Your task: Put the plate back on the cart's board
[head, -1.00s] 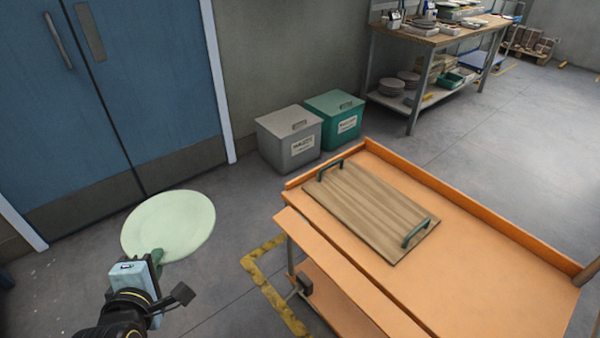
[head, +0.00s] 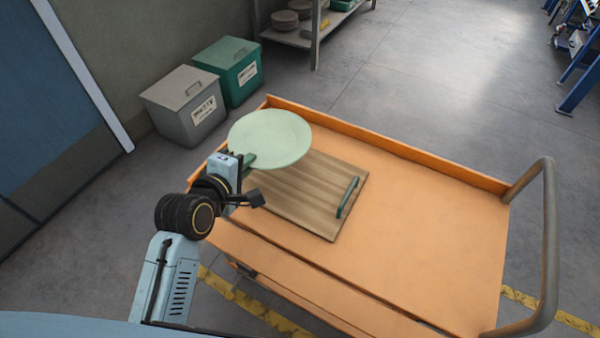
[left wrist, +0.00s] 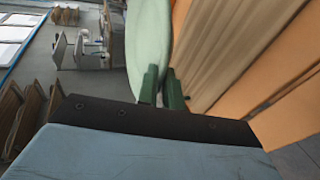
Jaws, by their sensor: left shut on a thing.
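My left gripper (head: 250,161) is shut on the near edge of a pale green plate (head: 270,138). The plate is above the far left part of the wooden board (head: 300,200) and hides one of its ends. The board lies on the orange cart (head: 410,230), with a dark green handle showing at its right end. In the left wrist view the green fingers (left wrist: 161,88) grip the plate (left wrist: 148,40), with the board (left wrist: 235,45) to the right, apart from the plate. My right gripper is not in view.
A grey bin (head: 186,105) and a green bin (head: 228,70) stand on the floor behind the cart. The cart has a raised rim at the back and a grey push handle (head: 545,250) at the right. Its right top is clear.

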